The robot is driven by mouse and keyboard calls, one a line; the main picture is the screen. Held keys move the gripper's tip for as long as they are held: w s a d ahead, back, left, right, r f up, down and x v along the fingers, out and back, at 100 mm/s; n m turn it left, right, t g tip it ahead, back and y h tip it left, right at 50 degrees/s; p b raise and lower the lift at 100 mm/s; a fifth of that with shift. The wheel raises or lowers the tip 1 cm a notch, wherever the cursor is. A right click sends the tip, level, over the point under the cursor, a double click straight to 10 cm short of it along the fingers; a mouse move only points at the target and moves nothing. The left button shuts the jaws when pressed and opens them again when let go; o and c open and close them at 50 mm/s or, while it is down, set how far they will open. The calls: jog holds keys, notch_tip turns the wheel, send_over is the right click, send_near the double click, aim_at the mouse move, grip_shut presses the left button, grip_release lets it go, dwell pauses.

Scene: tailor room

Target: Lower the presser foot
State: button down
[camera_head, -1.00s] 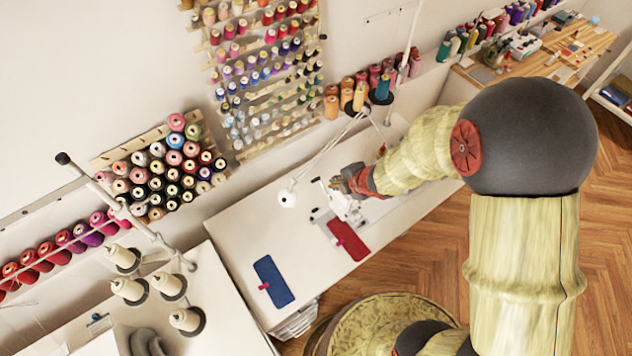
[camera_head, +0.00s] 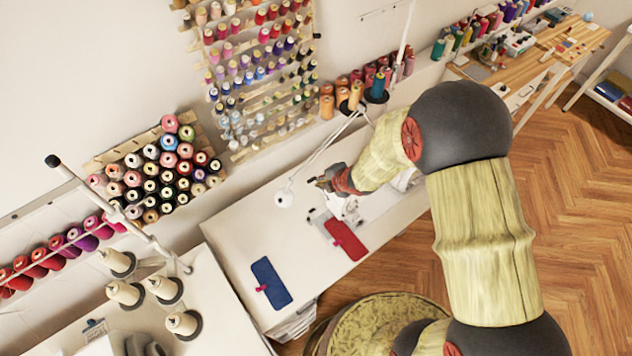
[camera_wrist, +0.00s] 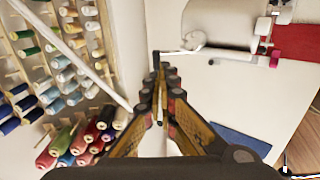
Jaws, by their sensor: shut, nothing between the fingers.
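The white sewing machine (camera_head: 347,206) stands on the white table, partly hidden behind my gripper and arm in the head view. In the wrist view its white body (camera_wrist: 222,24) runs along the top, with its metal needle-end parts (camera_wrist: 264,26) at the upper right. The presser foot and its lever are too small to make out. My gripper (camera_head: 318,181) is shut and empty, above the table on the wall side of the machine. In the wrist view its fingertips (camera_wrist: 160,62) meet left of the machine's needle end, apart from it.
A red cloth piece (camera_head: 346,239) lies beside the machine, and a blue one (camera_head: 271,282) lies farther left on the white table (camera_head: 235,237). Thread racks (camera_head: 160,167) line the wall.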

jog(key=x, duration=0.5)
jog(key=shift+w+a+f, duration=0.15)
jog(key=shift+w+f, duration=0.1)
jog(key=shift+f, duration=0.1)
